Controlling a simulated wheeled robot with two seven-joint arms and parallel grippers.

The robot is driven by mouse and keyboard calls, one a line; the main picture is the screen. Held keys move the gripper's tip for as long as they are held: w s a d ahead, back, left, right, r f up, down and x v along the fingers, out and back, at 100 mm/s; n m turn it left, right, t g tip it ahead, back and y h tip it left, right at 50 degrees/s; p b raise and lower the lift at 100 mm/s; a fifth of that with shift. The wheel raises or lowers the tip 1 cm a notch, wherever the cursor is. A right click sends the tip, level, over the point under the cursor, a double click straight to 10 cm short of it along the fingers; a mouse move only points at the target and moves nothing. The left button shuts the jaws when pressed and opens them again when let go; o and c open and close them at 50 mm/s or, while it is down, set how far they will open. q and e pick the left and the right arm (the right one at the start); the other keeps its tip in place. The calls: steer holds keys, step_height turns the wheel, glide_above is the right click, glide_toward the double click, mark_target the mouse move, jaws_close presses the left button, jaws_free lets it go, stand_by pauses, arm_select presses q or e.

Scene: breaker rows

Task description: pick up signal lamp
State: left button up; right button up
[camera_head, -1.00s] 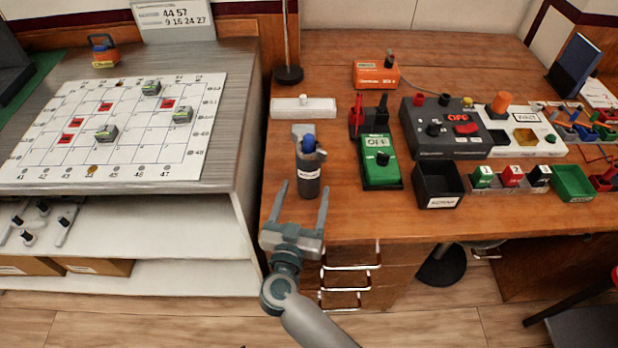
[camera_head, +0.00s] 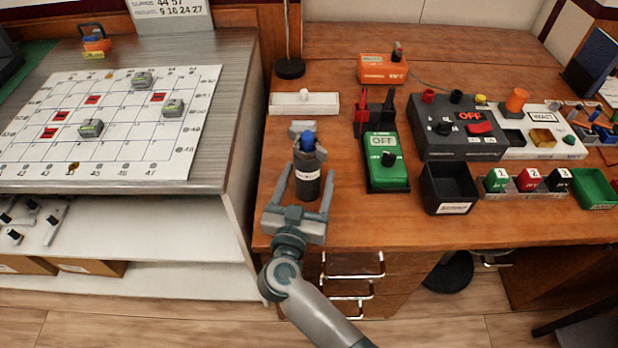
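A dark upright cylinder with a blue top and a white label, which I take to be the signal lamp (camera_head: 307,174), stands near the front left of the wooden desk. Its label is too small to read. My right gripper (camera_head: 304,182) comes in from below, its two fingers pointing away along the desk. The fingers are open, one on each side of the lamp's lower body, with small gaps that seem to remain. A grey piece (camera_head: 301,128) shows just behind the blue top. My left gripper is not in view.
A green OFF box (camera_head: 387,160) stands right of the lamp, with a black bin (camera_head: 449,187) beyond it. A white block (camera_head: 304,104) lies behind.

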mark_target(308, 166)
stand_by(0.3)
steer(key=shift+r, duration=0.1)
steer(key=c, duration=1.6)
